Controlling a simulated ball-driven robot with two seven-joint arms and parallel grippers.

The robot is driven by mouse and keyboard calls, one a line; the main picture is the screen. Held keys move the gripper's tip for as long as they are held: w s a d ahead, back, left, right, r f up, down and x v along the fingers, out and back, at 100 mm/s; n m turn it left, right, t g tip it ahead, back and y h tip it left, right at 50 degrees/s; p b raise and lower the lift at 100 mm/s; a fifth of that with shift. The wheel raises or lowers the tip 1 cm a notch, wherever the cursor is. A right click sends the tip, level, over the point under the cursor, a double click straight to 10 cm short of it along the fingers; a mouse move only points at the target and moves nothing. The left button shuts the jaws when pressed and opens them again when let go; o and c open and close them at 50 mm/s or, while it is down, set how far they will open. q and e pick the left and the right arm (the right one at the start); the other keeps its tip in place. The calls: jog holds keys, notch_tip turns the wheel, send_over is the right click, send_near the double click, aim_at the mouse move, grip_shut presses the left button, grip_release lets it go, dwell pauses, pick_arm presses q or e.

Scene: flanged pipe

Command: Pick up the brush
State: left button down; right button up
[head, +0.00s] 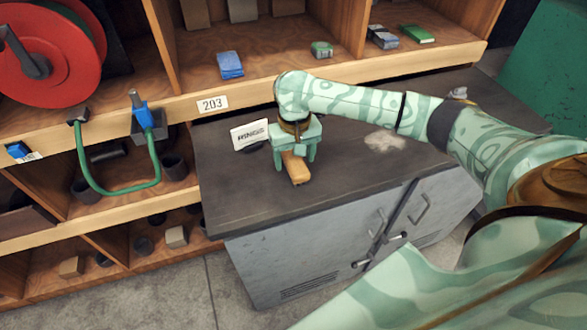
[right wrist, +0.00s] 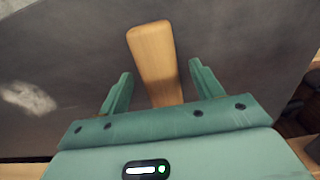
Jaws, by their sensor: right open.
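The brush shows as a light wooden handle (head: 296,168) on the dark top of the grey cabinet, under my right gripper. In the right wrist view the handle (right wrist: 154,60) runs between the two fingers, with clear gaps on both sides. My right gripper (head: 295,165) is open, its fingers straddling the handle from above; it also shows in the right wrist view (right wrist: 160,80). The rest of the brush is hidden beneath the gripper. My left gripper is not in view.
The cabinet top (head: 235,195) is otherwise mostly bare. A white sign (head: 249,134) stands just left of the gripper. A pale dust patch (head: 385,141) lies to the right. Wooden shelves (head: 285,77) with small boxes rise behind; a green hose (head: 118,193) hangs at left.

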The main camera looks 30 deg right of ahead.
aim_at(294, 161)
jog(key=shift+f, duration=0.7)
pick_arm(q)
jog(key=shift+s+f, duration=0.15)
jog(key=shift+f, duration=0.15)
pick_arm(e)
jog(key=shift+r, duration=0.15)
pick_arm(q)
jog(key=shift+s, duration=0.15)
pick_arm(e)
jog(key=c, duration=1.1)
